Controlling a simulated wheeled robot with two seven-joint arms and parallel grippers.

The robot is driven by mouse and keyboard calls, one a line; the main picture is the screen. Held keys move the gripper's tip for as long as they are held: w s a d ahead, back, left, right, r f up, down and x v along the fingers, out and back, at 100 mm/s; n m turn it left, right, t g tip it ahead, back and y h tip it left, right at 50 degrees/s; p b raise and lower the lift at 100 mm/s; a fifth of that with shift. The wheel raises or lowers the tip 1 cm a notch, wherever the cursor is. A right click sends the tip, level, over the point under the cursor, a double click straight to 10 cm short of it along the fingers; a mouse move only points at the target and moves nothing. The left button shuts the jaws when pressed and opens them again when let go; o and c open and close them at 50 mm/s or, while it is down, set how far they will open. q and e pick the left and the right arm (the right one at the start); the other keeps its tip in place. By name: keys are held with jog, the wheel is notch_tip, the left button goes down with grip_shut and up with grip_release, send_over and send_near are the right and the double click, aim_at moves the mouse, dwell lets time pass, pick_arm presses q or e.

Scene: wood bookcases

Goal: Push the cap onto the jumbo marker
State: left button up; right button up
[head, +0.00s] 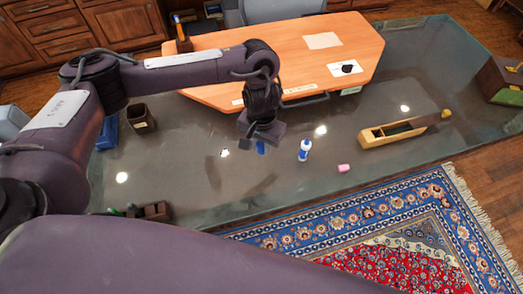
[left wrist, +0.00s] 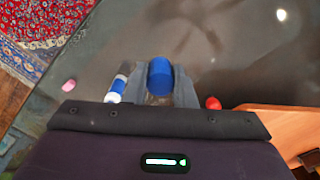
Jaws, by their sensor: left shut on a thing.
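My left gripper (head: 259,143) is shut on a blue cylinder (left wrist: 159,77), which looks like the cap, above the glass tabletop. The cylinder also shows small below the fingers in the head view (head: 260,148). A small white-and-blue cylinder (head: 304,150), which looks like the jumbo marker, stands on the glass to the right of the gripper. It also shows just left of the fingers in the left wrist view (left wrist: 116,88), apart from the held piece. Its exact end shape is too small to tell. My right gripper is not in view.
A pink block (head: 343,168) lies right of the marker. A wooden plane-like tool (head: 400,130) lies farther right. An orange wood board (head: 300,50) is behind; a dark cup (head: 141,118) stands left. A small red thing (left wrist: 213,103) shows beside the fingers. Glass around the marker is mostly clear.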

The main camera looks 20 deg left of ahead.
pick_arm(q)
jog(key=shift+r, duration=1.45)
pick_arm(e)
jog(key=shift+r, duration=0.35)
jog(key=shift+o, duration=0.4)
